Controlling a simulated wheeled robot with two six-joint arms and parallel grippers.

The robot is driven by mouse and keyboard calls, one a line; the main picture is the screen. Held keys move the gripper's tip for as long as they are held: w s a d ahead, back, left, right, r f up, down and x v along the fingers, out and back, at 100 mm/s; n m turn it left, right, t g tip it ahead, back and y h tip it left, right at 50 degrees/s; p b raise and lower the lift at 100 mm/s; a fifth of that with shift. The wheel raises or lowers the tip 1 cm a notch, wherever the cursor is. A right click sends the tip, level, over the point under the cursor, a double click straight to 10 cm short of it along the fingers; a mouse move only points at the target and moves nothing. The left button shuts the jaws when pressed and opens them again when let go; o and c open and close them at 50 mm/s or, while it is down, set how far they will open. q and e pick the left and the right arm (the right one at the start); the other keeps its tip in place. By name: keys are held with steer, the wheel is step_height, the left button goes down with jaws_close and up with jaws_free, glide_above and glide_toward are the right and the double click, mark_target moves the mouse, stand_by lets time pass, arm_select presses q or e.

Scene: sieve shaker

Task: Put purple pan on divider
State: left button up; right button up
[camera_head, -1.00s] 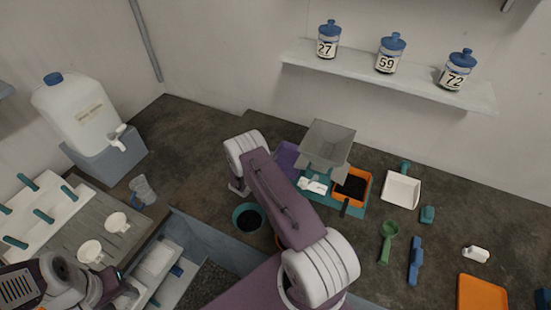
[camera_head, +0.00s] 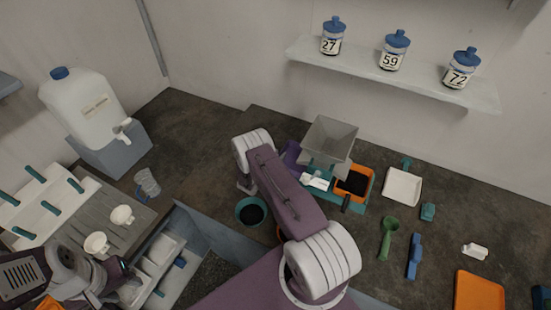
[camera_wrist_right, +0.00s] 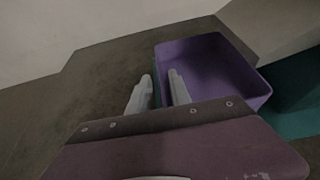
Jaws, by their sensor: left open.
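The purple pan (camera_head: 292,153) is on the worktop, left of the grey hopper of the divider (camera_head: 330,143), mostly hidden behind my right arm in the head view. The right wrist view shows the pan (camera_wrist_right: 215,75) large and empty, beside a teal surface. My right gripper (camera_wrist_right: 160,76) has its two fingers apart at the pan's left wall, one outside and one inside. Whether they touch the wall is unclear. The divider has a teal base and an orange pan (camera_head: 354,182) with dark material on its right side. My left gripper (camera_head: 128,284) is open at lower left, away from the pan.
A teal bowl (camera_head: 250,211) stands left of my right arm. A water jug (camera_head: 85,105) is at the back left.

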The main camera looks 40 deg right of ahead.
steer(key=b+v, duration=0.1)
steer(key=v, duration=1.1)
steer(key=shift+s, duration=0.1)
steer(key=s+r+m+g, duration=0.1)
steer(key=s, duration=0.1)
steer(key=s+d+r+m+g, duration=0.1)
steer(key=s+m, duration=0.1)
steer(key=s+r+m+g, duration=0.2)
steer(key=shift+s+d+r, duration=0.1)
steer(key=shift+d, duration=0.2)
steer(key=s+a+r+m+g+y, duration=0.4)
steer(key=s+a+m+y, duration=0.1)
steer(key=s+m, duration=0.45)
steer(key=s+a+r+m+t+y, duration=0.1)
steer(key=a+r+m+y, duration=0.1)
steer(key=a, duration=0.4)
steer(key=s+a+r+m+t+y, duration=0.1)
steer(key=a+r+m+t+y, duration=0.1)
steer(key=a+m+y, duration=0.3)
steer(key=shift+s+a+r+m, duration=0.3)
steer(key=shift+a+m, duration=0.55)
steer(key=shift+m, duration=0.4)
steer(key=shift+b, duration=0.3)
